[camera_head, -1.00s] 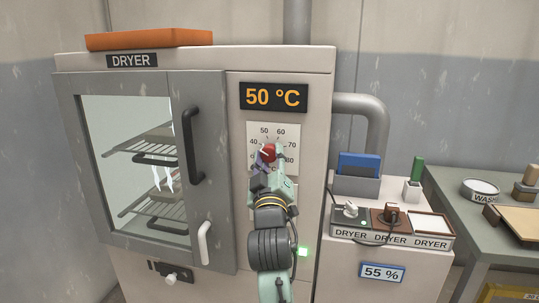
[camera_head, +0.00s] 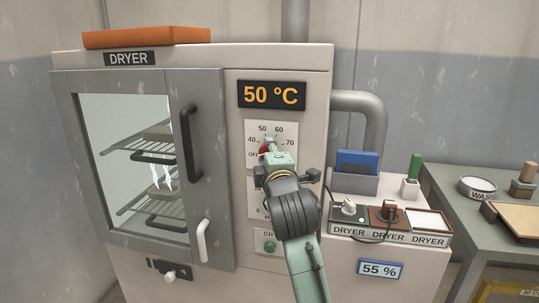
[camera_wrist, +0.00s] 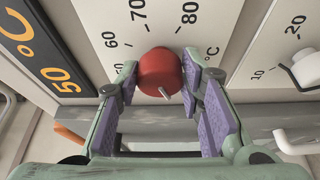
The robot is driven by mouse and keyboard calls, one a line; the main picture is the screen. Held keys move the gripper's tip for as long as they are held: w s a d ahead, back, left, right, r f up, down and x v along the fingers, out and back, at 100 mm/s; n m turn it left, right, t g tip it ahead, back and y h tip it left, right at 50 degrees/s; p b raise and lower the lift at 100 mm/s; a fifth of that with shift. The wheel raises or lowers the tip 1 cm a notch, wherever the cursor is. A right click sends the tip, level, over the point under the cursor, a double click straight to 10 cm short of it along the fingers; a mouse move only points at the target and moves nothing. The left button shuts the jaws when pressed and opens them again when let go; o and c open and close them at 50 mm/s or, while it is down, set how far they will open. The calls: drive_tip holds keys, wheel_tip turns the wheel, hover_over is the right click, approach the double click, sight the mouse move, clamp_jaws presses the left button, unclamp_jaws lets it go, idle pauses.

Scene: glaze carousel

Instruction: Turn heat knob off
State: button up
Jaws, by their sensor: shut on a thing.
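The red heat knob (camera_head: 263,149) sits on the white dial plate on the dryer's front, under the orange 50 °C display (camera_head: 271,95). In the wrist view the knob (camera_wrist: 160,68) is between my gripper's purple pads (camera_wrist: 161,80), which are shut on its sides. A pale pointer on the knob aims toward the lower right there, away from the 60, 70 and 80 marks. The label under it is hidden. In the head view the OFF mark (camera_head: 252,154) shows just left of the knob, and my wrist covers much of the dial.
The dryer's glass door (camera_head: 140,165) with its black handle (camera_head: 191,145) is closed at left. A green button (camera_head: 270,247) is below the dial.

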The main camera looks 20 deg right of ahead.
drive_tip(key=shift+n+g, duration=0.3)
drive_tip(key=shift+n, duration=0.2)
idle(0.3)
drive_tip(key=o, duration=1.1)
drive_tip(key=shift+o, duration=0.2)
drive_tip(key=v, duration=1.2)
drive_tip(key=shift+d, duration=0.1)
